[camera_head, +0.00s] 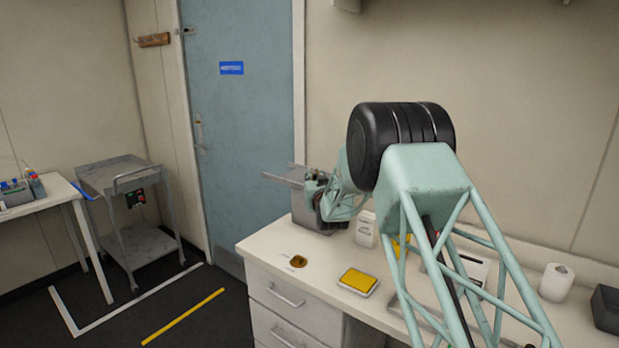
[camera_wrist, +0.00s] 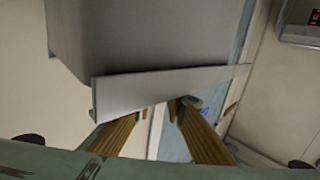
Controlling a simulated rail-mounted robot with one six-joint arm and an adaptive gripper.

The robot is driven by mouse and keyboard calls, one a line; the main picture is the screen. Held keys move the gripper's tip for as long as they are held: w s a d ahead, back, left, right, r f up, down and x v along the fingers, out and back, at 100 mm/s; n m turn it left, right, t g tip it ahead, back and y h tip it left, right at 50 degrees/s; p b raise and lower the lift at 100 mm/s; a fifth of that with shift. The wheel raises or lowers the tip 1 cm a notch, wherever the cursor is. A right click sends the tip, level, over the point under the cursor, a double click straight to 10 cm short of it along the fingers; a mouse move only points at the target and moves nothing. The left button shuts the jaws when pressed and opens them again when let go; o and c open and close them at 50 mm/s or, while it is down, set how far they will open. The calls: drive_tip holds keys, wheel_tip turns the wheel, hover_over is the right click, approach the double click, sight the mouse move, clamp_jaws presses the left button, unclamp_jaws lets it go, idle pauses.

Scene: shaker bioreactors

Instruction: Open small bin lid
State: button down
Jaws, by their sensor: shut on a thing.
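The small bin is a grey metal box (camera_head: 308,214) on the far left end of the white counter, and it fills the upper part of the wrist view (camera_wrist: 150,38). Its lid (camera_head: 283,181) shows in the head view as a thin grey plate jutting left above the box. In the wrist view the lid (camera_wrist: 165,88) is a flat grey strip with a bent lip. My gripper (camera_head: 318,187) is at the bin's top right side. In the wrist view its brown fingers (camera_wrist: 160,110) are at the lid's edge, shut on it. The exact contact is partly hidden.
A white container (camera_head: 366,229) stands right of the bin. A yellow pad in a tray (camera_head: 358,281) and a round brown item (camera_head: 298,261) lie in front on the counter. A paper roll (camera_head: 556,282) stands at right. The blue door (camera_head: 236,120) is behind.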

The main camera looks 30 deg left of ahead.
drive_tip(key=c, duration=2.6)
unclamp_jaws()
drive_tip(key=shift+s+d, duration=0.15)
drive_tip(key=v, duration=1.1)
drive_tip(key=shift+s+d, duration=0.2)
drive_tip(key=shift+d, duration=0.1)
drive_tip(key=shift+o, duration=0.2)
